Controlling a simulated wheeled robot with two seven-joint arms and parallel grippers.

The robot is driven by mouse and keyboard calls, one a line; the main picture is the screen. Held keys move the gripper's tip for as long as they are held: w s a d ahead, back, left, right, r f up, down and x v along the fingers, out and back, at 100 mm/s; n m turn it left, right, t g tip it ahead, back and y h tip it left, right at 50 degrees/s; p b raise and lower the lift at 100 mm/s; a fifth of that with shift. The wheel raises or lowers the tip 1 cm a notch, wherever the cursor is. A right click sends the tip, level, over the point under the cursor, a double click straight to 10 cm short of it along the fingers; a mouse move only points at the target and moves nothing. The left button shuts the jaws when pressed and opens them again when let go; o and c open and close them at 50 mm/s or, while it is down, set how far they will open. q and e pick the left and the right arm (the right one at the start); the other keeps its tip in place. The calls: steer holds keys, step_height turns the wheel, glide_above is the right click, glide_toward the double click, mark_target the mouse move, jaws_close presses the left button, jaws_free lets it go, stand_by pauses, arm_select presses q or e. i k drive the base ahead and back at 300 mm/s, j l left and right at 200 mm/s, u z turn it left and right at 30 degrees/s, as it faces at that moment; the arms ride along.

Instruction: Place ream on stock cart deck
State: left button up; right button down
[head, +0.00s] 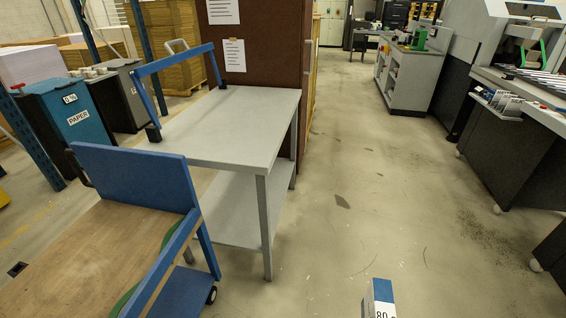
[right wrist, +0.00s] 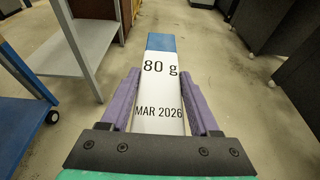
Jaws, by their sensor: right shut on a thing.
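The ream (right wrist: 160,85) is a long white block with a blue end, printed "80 g" and "MAR 2026". My right gripper (right wrist: 160,100) is shut on it, with a purple finger along each side. In the head view the ream's top end (head: 379,298) shows at the bottom edge, above open floor and right of the carts. A low cart with a wooden deck (head: 95,250) and blue end panels stands at the lower left, apart from the ream; its visible deck is bare. My left gripper is not in view.
A grey two-level table (head: 235,125) with a blue bar frame (head: 175,62) on it stands between the low cart and a brown board (head: 262,60). Blue and grey bins (head: 75,115) are at the left. Machines (head: 520,150) line the right. The middle floor is clear.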

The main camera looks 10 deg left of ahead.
mark_target(133, 218)
steer(key=i+u, duration=0.2)
steer(key=u, duration=0.25)
steer(key=i+l+u, duration=0.2)
steer(key=u, duration=0.3)
steer(key=i+l+u, duration=0.15)
steer(key=u, duration=0.3)
steer(key=i+l+u, duration=0.15)
steer(key=l+u, duration=0.15)
steer(key=u, duration=0.2)
